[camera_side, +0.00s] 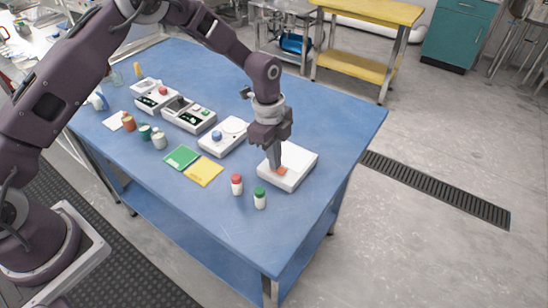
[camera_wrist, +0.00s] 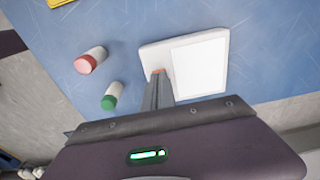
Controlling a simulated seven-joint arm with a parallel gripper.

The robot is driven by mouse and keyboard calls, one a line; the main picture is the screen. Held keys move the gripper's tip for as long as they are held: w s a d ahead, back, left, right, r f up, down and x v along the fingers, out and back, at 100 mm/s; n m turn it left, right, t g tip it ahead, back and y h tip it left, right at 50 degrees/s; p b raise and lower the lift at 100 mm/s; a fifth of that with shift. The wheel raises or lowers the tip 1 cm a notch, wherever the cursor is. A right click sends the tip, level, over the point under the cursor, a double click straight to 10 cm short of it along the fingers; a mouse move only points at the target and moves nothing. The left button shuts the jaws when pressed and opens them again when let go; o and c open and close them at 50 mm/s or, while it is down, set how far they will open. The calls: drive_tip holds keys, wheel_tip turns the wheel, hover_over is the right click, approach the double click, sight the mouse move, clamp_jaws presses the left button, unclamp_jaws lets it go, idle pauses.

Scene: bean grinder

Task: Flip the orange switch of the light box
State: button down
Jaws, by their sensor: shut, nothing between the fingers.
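The light box (camera_side: 297,168) is a flat white box with a pale panel, lying near the right edge of the blue table. It also shows in the wrist view (camera_wrist: 199,66). Its orange switch (camera_side: 281,171) is on the side toward the two bottles. Only a small part of the switch shows in the wrist view (camera_wrist: 158,72), right at the fingertips. My gripper (camera_side: 276,165) is shut with nothing between its fingers. It points down over the switch, with its tips at or very close to it; I cannot tell whether they touch.
A red-capped bottle (camera_side: 237,184) and a green-capped bottle (camera_side: 260,198) stand beside the box. A device with a blue knob (camera_side: 222,137), other white devices, and green (camera_side: 182,157) and yellow (camera_side: 204,171) squares lie to the left. The front of the table is clear.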

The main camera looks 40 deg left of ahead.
drive_tip(key=shift+s+d+f, duration=0.2)
drive_tip(key=shift+d+f, duration=0.15)
drive_tip(key=shift+d, duration=0.4)
drive_tip(key=shift+r, duration=0.1)
wheel_tip(320, 180, up, 14)
drive_tip(key=a, duration=0.2)
drive_tip(key=shift+w+a+r, duration=0.2)
drive_tip(key=shift+a+r, duration=0.05)
drive_tip(key=shift+a, duration=0.05)
